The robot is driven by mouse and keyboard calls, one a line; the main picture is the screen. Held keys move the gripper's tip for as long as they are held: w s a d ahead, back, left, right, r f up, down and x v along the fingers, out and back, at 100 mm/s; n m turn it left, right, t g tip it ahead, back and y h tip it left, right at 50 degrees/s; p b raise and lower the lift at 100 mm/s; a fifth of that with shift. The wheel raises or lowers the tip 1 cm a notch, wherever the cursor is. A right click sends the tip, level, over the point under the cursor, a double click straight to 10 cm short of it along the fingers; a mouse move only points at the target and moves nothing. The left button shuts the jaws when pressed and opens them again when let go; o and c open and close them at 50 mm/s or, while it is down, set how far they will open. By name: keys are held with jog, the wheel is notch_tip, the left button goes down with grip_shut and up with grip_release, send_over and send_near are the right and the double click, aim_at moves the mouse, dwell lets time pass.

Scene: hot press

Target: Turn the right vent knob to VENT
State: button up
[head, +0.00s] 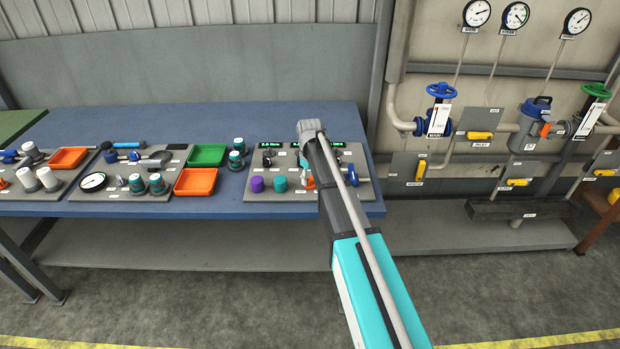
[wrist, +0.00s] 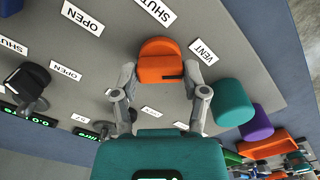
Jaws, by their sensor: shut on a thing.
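The orange vent knob (wrist: 160,62) is in the upper middle of the wrist view, on a grey panel (wrist: 230,65). My gripper (wrist: 160,76) is shut on it, with one grey finger against each side. A SHUT label (wrist: 155,10) is above the knob and a VENT label (wrist: 203,51) to its right. A small dark mark shows on the knob's lower right edge; I cannot tell its exact setting. In the head view my arm hides most of the gripper, and only a bit of the orange knob (head: 308,182) shows.
A teal cap (wrist: 233,101) stands close to my right finger, with a purple cap (wrist: 256,125) beyond it. A black knob (wrist: 28,80) is at the left of the wrist view. In the head view, trays and other panels fill the blue bench (head: 160,118) to the left.

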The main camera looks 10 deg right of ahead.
aim_at(310, 178)
jog(key=o, duration=1.1)
jog(key=shift+o, duration=0.2)
jog(key=shift+n, duration=0.3)
jog(key=shift+n, duration=1.7)
jog(key=n, duration=0.4)
jog(key=shift+n, duration=0.3)
notch_tip(310, 178, up, 14)
jog(key=p, duration=1.5)
jog(key=s+d+f+m+b, duration=0.1)
jog(key=s+m, duration=0.6)
jog(key=s, duration=0.7)
jog(key=s+f+m+b, duration=0.2)
jog(key=s+m, duration=0.6)
jog(key=s, duration=0.6)
jog(key=shift+s+d+f+b, duration=0.15)
jog(key=shift+d+f+b, duration=0.25)
jog(key=shift+b, duration=0.45)
jog(key=shift+s+m, duration=0.15)
jog(key=shift+m, duration=0.15)
